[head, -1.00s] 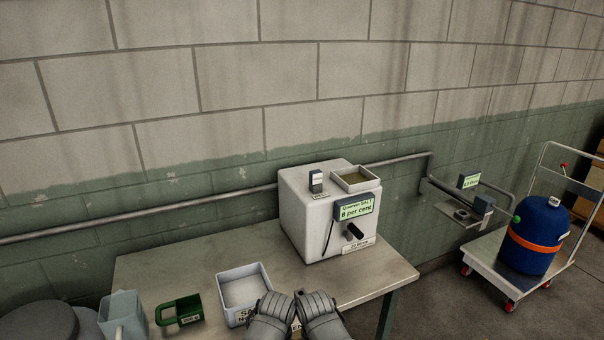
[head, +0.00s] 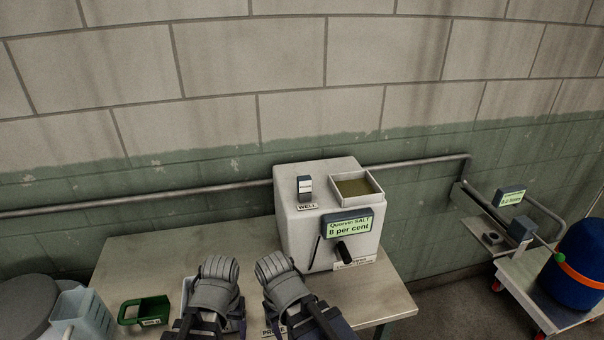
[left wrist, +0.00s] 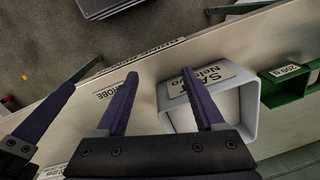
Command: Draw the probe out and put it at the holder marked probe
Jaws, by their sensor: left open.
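A grey block with a pale label, likely the probe (head: 305,188), stands upright at the spot marked WELL on top of the white machine (head: 297,243). Its lower part is hidden. A label starting PR (head: 272,333) sits at the table's front edge, partly covered by my right arm; in the left wrist view the PROBE label (left wrist: 108,92) shows more fully. My left gripper (head: 212,324) is low over the salt box, far from the machine; in its wrist view its fingers (left wrist: 157,85) are apart and empty.
The salt box (left wrist: 251,100) is under my left gripper, with a green scoop (head: 145,310) left of it. The machine has an open tray (head: 374,187), a display reading 8 per cent, and a black handle (head: 344,253). A blue drum (head: 583,265) stands on a trolley at right.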

